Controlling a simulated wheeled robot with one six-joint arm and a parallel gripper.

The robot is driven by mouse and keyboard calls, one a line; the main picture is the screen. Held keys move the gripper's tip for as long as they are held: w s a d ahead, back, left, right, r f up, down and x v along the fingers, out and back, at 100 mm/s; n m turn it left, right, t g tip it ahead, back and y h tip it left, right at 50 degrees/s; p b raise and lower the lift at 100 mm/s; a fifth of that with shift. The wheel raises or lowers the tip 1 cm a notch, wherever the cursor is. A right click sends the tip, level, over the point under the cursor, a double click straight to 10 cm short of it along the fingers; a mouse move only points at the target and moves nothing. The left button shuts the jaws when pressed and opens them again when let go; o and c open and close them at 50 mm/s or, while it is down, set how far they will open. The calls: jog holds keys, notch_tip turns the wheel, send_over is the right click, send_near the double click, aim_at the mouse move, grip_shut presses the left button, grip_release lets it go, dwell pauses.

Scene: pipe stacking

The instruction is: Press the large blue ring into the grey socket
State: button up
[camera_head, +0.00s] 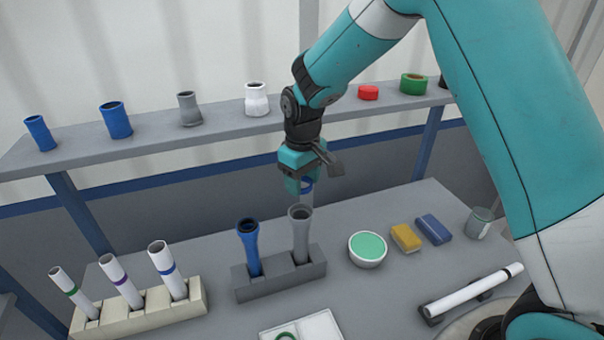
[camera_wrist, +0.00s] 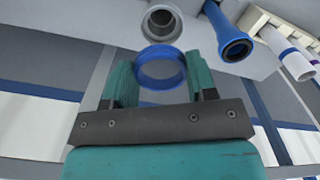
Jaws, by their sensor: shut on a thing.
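My gripper (camera_head: 306,186) is shut on the large blue ring (camera_head: 307,185). In the wrist view the blue ring (camera_wrist: 161,69) sits between the two teal fingers of my gripper (camera_wrist: 160,80). The grey socket (camera_head: 300,214) is the flared open top of a grey pipe standing upright in a grey block. In the head view the ring is just above the socket and looks apart from it. In the wrist view the socket mouth (camera_wrist: 160,21) shows beyond the ring, not centred in it. The ring's far side is partly hidden by a finger in the head view.
A blue pipe (camera_head: 248,232) stands left of the grey one in the same grey block (camera_head: 282,280). A beige rack (camera_head: 140,318) holds white pipes at the left. A bowl (camera_head: 367,249), a yellow block (camera_head: 406,238) and a blue block (camera_head: 433,229) lie right. A shelf (camera_head: 220,133) runs behind.

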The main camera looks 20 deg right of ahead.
notch_tip(320, 180, down, 4)
jog(key=b, duration=0.2)
jog(key=shift+a+r+b, duration=0.1)
jog(key=shift+r+b, duration=0.05)
jog(key=shift+b, duration=0.15)
jog(key=shift+f+b, duration=0.75)
jog(key=shift+f, duration=0.65)
jog(key=shift+f, duration=0.2)
jog(key=o, duration=1.3)
jog(key=shift+r, duration=0.1)
notch_tip(320, 180, up, 7)
jog(key=p, duration=0.5)
